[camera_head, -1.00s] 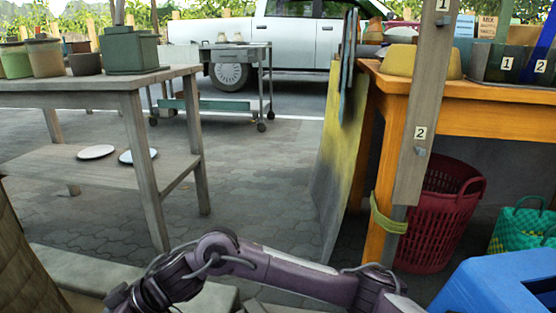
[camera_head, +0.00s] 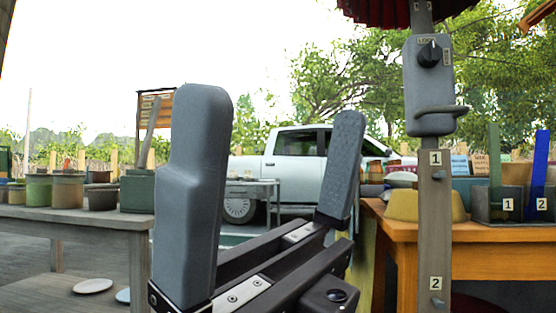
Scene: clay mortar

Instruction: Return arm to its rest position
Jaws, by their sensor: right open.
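My right gripper (camera_head: 272,165) is raised large in the middle of the head view, close to the camera. Its two grey padded fingers point up and stand wide apart, with nothing between them. Its dark linkage bars run below the fingers at the bottom of the picture. The fingers hide part of the white pickup truck and the ground behind. My left gripper does not show in the head view.
A wooden post (camera_head: 434,210) with a grey switch box (camera_head: 430,85) stands right of the gripper. An orange table (camera_head: 500,232) with bins is at the right. A grey table (camera_head: 75,225) with pots stands left. A white truck (camera_head: 292,160) is behind.

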